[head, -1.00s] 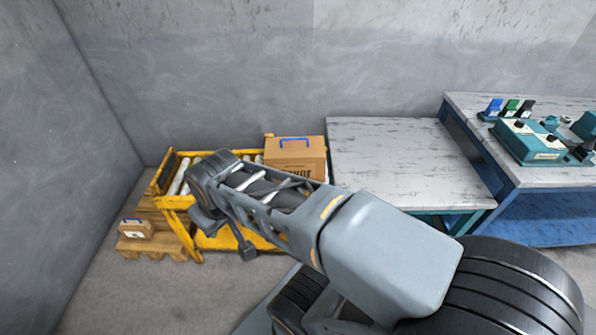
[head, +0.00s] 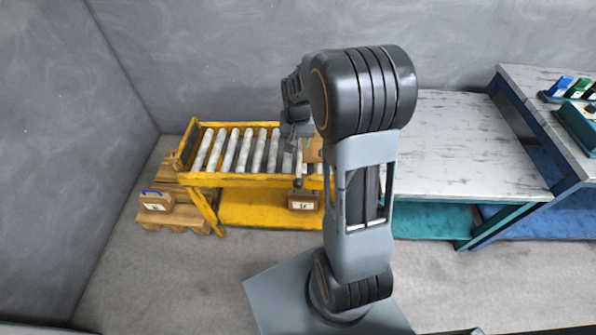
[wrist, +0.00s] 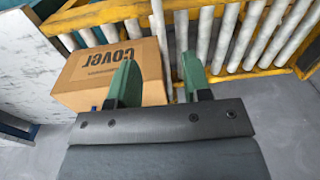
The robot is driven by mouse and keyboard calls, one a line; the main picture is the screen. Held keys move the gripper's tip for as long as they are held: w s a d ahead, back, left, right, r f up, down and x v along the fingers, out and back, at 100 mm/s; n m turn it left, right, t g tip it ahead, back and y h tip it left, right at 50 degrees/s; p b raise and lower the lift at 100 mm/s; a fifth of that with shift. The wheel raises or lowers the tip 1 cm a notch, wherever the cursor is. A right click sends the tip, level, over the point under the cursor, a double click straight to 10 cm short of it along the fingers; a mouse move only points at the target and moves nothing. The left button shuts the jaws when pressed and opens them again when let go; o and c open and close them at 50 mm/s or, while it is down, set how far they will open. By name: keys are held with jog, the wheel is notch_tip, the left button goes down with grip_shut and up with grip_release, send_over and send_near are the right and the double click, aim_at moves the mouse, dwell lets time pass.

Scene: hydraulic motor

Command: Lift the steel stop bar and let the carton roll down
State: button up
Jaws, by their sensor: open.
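The cardboard carton (wrist: 110,75), marked "COVER", lies at the left of the wrist view. In the head view only a small part of the carton (head: 313,150) shows behind my arm. A slim grey bar (wrist: 160,35), which looks like the steel stop bar, crosses the rollers beside the carton, on its roller side. My gripper (wrist: 158,60) is open, with two green fingers apart and nothing seen held. In the picture the bar runs between the fingers; I cannot tell whether they touch it.
A yellow roller conveyor (head: 183,178) has free rollers left of the carton. A pallet (head: 190,219) with a small box (head: 156,201) stands at its left. Another small box (head: 302,202) shows low at the conveyor. A grey-topped table (head: 450,150) stands to its right.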

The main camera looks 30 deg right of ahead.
aim_at(299, 171)
jog(key=shift+m, duration=0.3)
jog(key=f, duration=1)
jog(key=w+d+f, duration=0.1)
jog(key=f, duration=0.5)
jog(key=shift+b, duration=0.3)
grip_shut()
jog(key=shift+r, duration=0.1)
